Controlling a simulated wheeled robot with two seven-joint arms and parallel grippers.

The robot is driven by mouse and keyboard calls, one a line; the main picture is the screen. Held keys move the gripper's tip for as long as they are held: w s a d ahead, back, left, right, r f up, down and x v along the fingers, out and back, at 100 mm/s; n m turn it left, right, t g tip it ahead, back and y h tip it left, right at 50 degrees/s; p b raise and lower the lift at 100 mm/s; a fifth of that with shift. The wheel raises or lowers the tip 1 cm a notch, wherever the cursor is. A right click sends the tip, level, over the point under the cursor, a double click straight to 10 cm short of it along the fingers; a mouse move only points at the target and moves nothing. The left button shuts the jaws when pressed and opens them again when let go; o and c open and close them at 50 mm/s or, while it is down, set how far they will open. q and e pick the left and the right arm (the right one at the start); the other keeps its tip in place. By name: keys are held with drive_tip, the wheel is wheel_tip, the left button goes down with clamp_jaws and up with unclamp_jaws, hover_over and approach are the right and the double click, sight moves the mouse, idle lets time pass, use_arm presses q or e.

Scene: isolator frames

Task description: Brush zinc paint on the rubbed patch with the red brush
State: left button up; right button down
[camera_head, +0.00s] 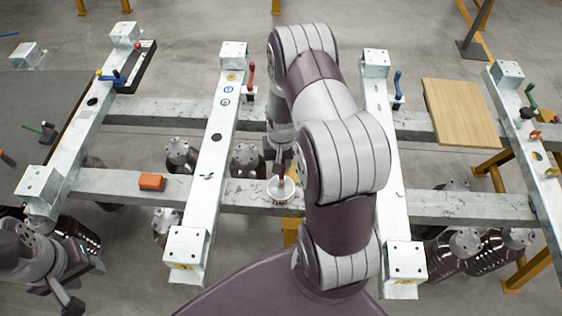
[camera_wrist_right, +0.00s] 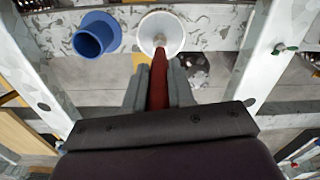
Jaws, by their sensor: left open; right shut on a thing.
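My right gripper (camera_wrist_right: 157,85) is shut on the red brush (camera_wrist_right: 159,80). The brush points into the mouth of a white pot (camera_wrist_right: 175,24), its tip inside the rim; whether it touches the contents I cannot tell. In the head view the brush (camera_head: 281,180) stands over the same pot (camera_head: 271,193) on the front cross beam, beside my arm. My left gripper (camera_head: 70,294) is open and empty at the lower left, away from the frames. Small dark marks show on the beam (camera_head: 207,176); I cannot tell which is the rubbed patch.
A blue cup (camera_wrist_right: 88,42) stands beside the pot, hidden by my arm in the head view. An orange block (camera_head: 151,181) lies on the front beam. A wooden board (camera_head: 460,112) rests at the right. Upright coloured handles (camera_head: 250,77) stand on the beams.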

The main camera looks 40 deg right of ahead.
drive_tip(key=shift+w+a, duration=0.1)
drive_tip(key=shift+a, duration=0.05)
idle(0.4)
drive_tip(key=shift+f+b, duration=0.35)
drive_tip(key=shift+f, duration=0.15)
idle(1.2)
wheel_tip(320, 180, up, 7)
drive_tip(key=p, duration=0.6)
drive_tip(key=shift+r, duration=0.1)
idle(0.5)
